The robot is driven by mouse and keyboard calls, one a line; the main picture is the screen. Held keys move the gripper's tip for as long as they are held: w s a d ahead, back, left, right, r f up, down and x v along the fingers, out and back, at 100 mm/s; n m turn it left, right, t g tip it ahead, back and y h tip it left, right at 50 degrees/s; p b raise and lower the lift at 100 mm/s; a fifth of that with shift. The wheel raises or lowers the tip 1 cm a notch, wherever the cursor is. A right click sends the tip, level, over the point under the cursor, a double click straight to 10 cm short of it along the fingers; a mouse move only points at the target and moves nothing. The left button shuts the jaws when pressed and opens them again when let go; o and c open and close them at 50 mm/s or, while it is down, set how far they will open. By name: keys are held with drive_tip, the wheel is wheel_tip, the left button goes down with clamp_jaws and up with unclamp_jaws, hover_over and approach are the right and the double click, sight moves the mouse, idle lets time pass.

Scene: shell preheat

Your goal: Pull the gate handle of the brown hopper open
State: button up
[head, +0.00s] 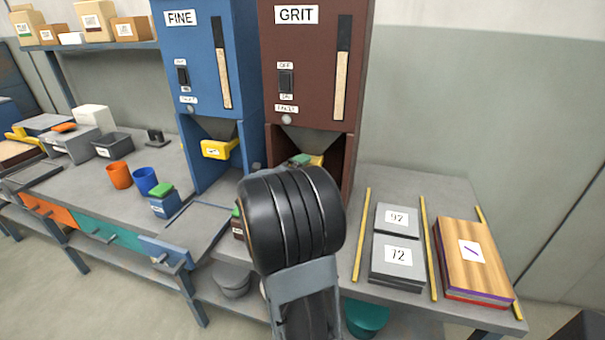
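The brown hopper (311,70), labelled GRIT, stands at the upper middle in the head view. Its yellow gate handle (317,161) shows only as a small piece below the hopper's funnel. My black and grey arm covers the rest of it. A small grey-green part beside the handle may belong to my gripper, but I cannot tell. My gripper's fingers are otherwise hidden behind my arm, so neither their opening nor contact with the handle can be made out.
The blue hopper (207,75), labelled FINE, stands left with its yellow handle (216,149) in view. A blue box (165,207) with a green top is in front.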

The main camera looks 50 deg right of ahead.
drive_tip(key=a+p, duration=0.1)
drive_tip(key=a, duration=1.3)
drive_tip(key=shift+p, duration=0.3)
